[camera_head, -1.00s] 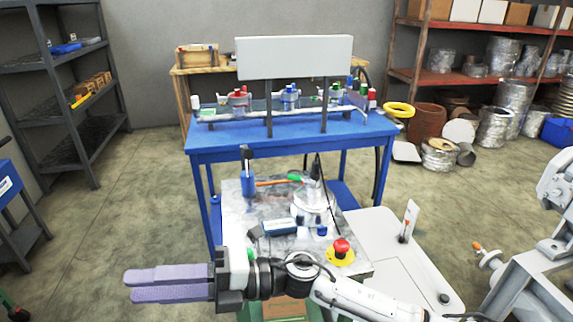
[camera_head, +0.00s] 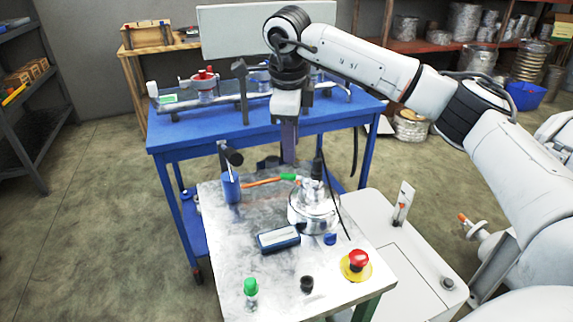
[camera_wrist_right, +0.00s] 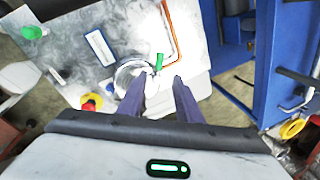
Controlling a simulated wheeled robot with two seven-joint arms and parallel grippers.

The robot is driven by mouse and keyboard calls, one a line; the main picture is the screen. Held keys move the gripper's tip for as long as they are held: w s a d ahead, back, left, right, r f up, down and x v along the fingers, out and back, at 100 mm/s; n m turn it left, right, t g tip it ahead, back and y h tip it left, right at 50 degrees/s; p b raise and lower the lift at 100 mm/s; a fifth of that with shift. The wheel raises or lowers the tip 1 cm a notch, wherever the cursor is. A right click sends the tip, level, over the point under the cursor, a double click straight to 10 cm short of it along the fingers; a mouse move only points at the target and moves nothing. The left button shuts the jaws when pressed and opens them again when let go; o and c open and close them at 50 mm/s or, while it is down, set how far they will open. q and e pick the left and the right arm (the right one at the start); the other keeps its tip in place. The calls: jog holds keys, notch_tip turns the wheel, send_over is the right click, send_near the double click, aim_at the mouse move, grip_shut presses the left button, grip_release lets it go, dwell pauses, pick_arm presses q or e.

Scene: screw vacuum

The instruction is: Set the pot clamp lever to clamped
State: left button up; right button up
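The metal pot (camera_head: 313,208) stands on the steel-topped bench, with a black upright part (camera_head: 317,168) at its top. A green handle (camera_head: 288,177) sits beside the pot at the end of an orange pipe (camera_head: 260,182). I cannot tell for sure which of these is the clamp lever. My right gripper (camera_head: 289,158) points down behind the pot and green handle. In the right wrist view, its purple fingers (camera_wrist_right: 157,80) are apart with nothing held, and the green handle (camera_wrist_right: 159,62) and pot (camera_wrist_right: 133,75) lie beyond the fingertips. My left gripper is out of view.
A blue post with a black lever (camera_head: 231,160) stands at the bench's back left. A red emergency button (camera_head: 357,260), a blue-white meter (camera_head: 278,239) and a green knob (camera_head: 250,287) are nearer. A blue table (camera_head: 180,140) with a manifold is behind.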

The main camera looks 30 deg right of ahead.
aim_at(291, 175)
jog(key=f, duration=0.5)
jog(key=w+d+f, duration=0.1)
jog(key=f, duration=0.2)
jog(key=shift+f, duration=0.1)
grip_shut()
